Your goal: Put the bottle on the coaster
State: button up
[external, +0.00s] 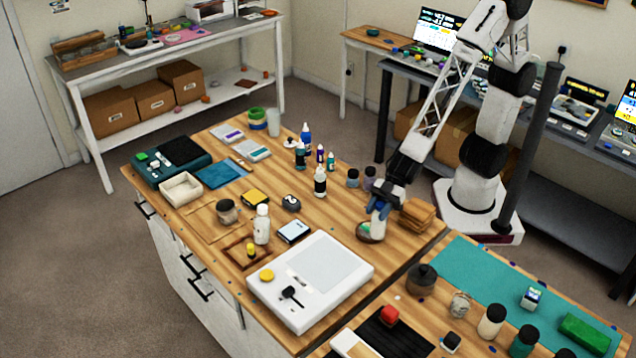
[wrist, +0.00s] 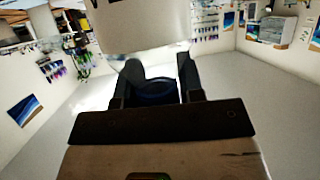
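The white bottle (external: 378,227) is at the right part of the wooden table, below my gripper (external: 383,209), with blue at its upper end. It is upright or nearly so. In the wrist view the bottle (wrist: 140,28) is a large pale cylinder at the top, and a dark blue ring lies between the fingers of my gripper (wrist: 160,78). The fingers appear closed on the bottle's blue end. A round brown-rimmed coaster (external: 363,236) with a greenish inside lies under and beside the bottle's lower end. I cannot tell whether the bottle touches it.
A stack of wooden pieces (external: 417,215) is close right of my gripper. Two small dark jars (external: 353,178) stand just behind left. A white light-panel (external: 312,280) lies in front left. A dropper bottle (external: 320,183) stands further left. Some bare table lies between these.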

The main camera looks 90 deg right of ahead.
jog(key=o, duration=0.4)
jog(key=shift+c, duration=0.2)
jog(key=shift+r, duration=0.25)
jog(key=v, duration=1.2)
jog(key=shift+f, duration=0.1)
jog(key=shift+d, duration=0.1)
dwell(0.6)
